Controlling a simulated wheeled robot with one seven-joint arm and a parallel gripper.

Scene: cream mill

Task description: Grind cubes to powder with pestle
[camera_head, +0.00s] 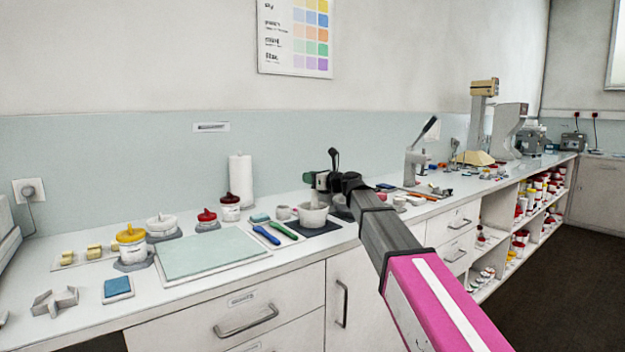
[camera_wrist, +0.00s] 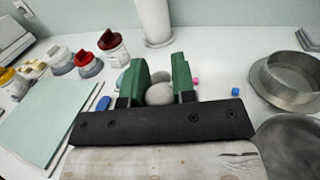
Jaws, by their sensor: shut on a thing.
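My gripper (camera_head: 318,182) is over the counter, near the white-grey mortar (camera_head: 313,214), which stands on a dark mat (camera_head: 322,229). In the wrist view its two green fingers (camera_wrist: 160,85) are closed around a grey, round-ended thing, which looks like the pestle (camera_wrist: 159,94). Much of the pestle is hidden by the fingers and the dark gripper body. A pink cube (camera_wrist: 196,82) and a blue cube (camera_wrist: 235,91) show to the right of the fingers in the wrist view. I cannot tell what is inside the mortar.
A metal sieve ring (camera_wrist: 290,80) stands at the right. Blue and green-handled tools (camera_head: 275,232), lidded jars (camera_head: 131,244) and a pale green board (camera_head: 210,252) lie left of the mortar. A paper roll (camera_head: 240,178) stands behind. A lever press (camera_head: 416,165) stands farther right.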

